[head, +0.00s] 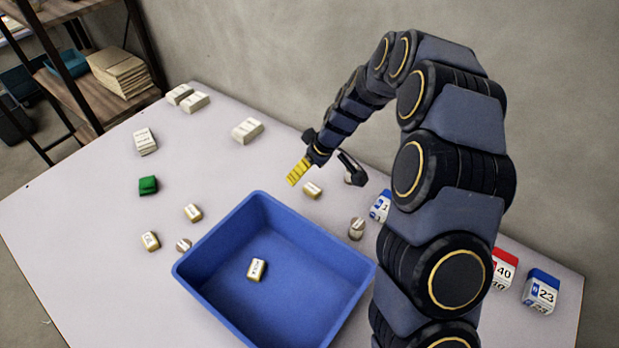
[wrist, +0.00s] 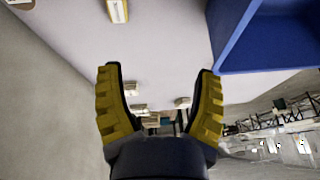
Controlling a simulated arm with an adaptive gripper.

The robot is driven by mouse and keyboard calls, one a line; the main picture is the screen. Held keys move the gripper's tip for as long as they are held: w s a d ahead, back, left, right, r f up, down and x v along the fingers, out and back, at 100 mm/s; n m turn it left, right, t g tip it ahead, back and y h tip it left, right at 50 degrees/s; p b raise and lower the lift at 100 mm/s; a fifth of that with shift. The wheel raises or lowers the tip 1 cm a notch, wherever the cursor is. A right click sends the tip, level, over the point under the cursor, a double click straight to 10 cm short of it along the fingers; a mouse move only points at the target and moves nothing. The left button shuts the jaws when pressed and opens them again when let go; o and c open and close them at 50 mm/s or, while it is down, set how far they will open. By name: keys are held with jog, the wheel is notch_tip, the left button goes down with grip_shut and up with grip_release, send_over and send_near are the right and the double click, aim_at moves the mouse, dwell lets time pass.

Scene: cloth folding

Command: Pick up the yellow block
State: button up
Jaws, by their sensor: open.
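Several small blocks have pale tops and yellowish-tan sides; no plain yellow block stands out, and I cannot tell which one is meant. One such block (head: 312,190) lies on the table just below my gripper (head: 324,181). Others are a block (head: 193,212) and a block (head: 150,241) left of the bin, and a block (head: 257,269) inside it. My gripper is open and empty, its yellow-padded fingers spread wide. In the wrist view, a yellow-edged block (wrist: 117,10) is cut by the top edge, beyond the fingertips (wrist: 158,70) and slightly left of their middle.
A blue bin (head: 200,251) stands at the table's front middle; its wall (wrist: 232,32) shows at upper right in the wrist view. White boxes (head: 247,130), a green block (head: 148,186) and small round pieces (head: 356,229) are scattered about. Numbered boxes (head: 541,291) stand at right.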

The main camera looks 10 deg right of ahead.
send_over(312, 188)
jog(key=s+d, duration=0.2)
jog(key=shift+t+h, duration=0.4)
jog(key=f, duration=0.7)
jog(key=shift+a, duration=0.25)
jog(key=shift+x, duration=3.75)
jog(key=shift+s+d, duration=0.15)
jog(key=c, duration=1.1)
